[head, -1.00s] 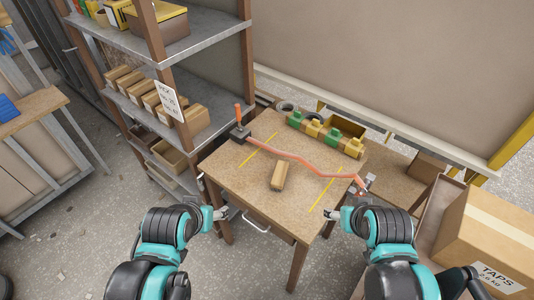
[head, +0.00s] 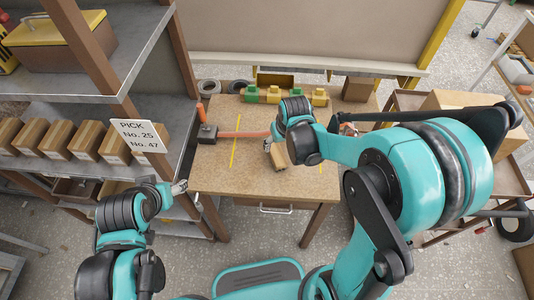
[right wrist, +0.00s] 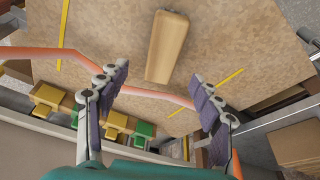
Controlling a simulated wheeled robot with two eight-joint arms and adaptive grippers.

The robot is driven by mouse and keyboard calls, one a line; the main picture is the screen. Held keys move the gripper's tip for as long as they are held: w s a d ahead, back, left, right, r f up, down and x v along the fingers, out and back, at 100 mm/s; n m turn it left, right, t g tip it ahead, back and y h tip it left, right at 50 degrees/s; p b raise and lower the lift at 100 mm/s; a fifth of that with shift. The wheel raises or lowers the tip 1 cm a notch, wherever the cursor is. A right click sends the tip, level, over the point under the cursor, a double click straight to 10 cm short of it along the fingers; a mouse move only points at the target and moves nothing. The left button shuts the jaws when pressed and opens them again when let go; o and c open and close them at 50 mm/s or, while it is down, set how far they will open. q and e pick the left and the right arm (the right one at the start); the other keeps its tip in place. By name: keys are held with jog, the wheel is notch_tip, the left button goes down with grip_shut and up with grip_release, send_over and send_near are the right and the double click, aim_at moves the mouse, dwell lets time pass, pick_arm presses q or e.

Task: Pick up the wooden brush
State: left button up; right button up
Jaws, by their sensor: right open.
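The wooden brush (head: 279,156) is a tan wooden block lying on the brown table (head: 215,178), partly hidden by my right gripper in the head view. My right gripper (head: 268,144) is above the table close to the brush.
An orange hose (head: 240,135) crosses the table behind the brush and passes across the finger gap in the right wrist view (right wrist: 150,93). A rack with green and yellow pieces (head: 285,96) stands at the back edge. Shelves with boxes (head: 60,135) stand left.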

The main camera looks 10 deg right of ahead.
aim_at(277, 152)
jog(key=b+x, duration=0.1)
jog(key=x, duration=0.2)
jog(key=shift+s+d, duration=0.1)
jog(key=b+x, duration=0.1)
jog(key=x, duration=0.2)
jog(key=b+x, duration=0.1)
jog(key=shift+s+a+f+b, duration=0.1)
jog(key=shift+a+f+b, duration=0.1)
jog(key=shift+a+b, duration=0.1)
jog(key=shift+f, duration=0.35)
jog(key=shift+r, duration=0.1)
jog(key=shift+f+b, duration=0.3)
jog(key=c, duration=1.2)
